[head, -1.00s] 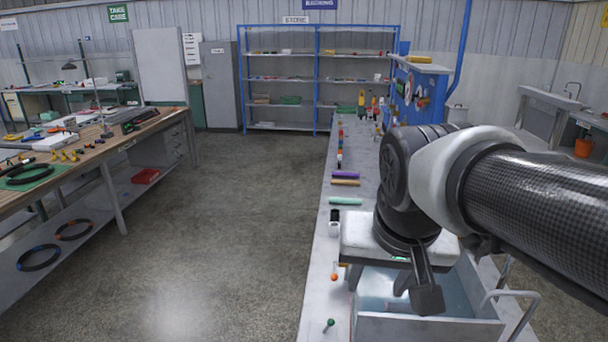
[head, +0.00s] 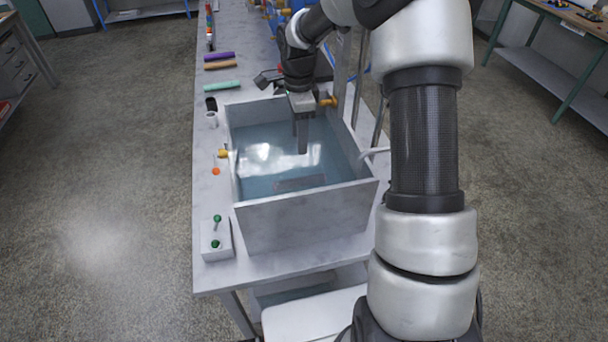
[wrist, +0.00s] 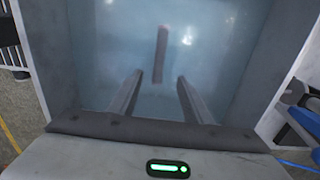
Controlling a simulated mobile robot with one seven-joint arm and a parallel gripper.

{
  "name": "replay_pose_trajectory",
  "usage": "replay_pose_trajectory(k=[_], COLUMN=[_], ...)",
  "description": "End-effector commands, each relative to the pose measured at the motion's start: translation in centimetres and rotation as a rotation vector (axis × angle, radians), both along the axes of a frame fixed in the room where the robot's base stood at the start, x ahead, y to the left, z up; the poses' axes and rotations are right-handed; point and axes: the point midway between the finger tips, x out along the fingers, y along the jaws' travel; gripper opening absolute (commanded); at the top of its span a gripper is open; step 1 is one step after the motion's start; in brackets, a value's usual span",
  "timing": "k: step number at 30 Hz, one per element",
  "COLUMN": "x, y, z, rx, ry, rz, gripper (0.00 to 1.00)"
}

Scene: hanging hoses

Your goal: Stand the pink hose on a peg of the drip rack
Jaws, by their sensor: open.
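A narrow piece that looks like the pink hose (wrist: 161,55) lies under the water in the wrist view, greyish with a faintly pink far end. In the head view a dull, blurred shape (head: 300,183) shows under the water, likely the same piece. My gripper (head: 302,150) points down into the grey tank (head: 305,220). In the wrist view the fingers of my gripper (wrist: 160,76) are apart and empty, with the piece seen between and beyond their tips. I cannot tell how far below them it is. I cannot pick out the drip rack for certain.
A white block with green knobs (head: 216,240) stands left of the tank on the bench (head: 280,262). Purple (head: 219,56), tan (head: 219,65) and green (head: 221,86) rolls lie farther back. A brass-coloured tap (head: 328,101) is at the tank's back right.

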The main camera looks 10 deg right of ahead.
Motion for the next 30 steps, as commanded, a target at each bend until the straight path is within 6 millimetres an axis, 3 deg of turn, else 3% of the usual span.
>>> replay_pose_trajectory(k=[12, 23, 30], x=[-0.2, -0.2, -0.1], y=[0.1, 0.1, 0.1], z=[-8.8, -12.0, -15.5], rx=[0.002, 0.002, 0.002], ry=[0.004, 0.003, 0.002], rz=[0.003, 0.003, 0.004], gripper=[0.45, 0.45, 0.45])
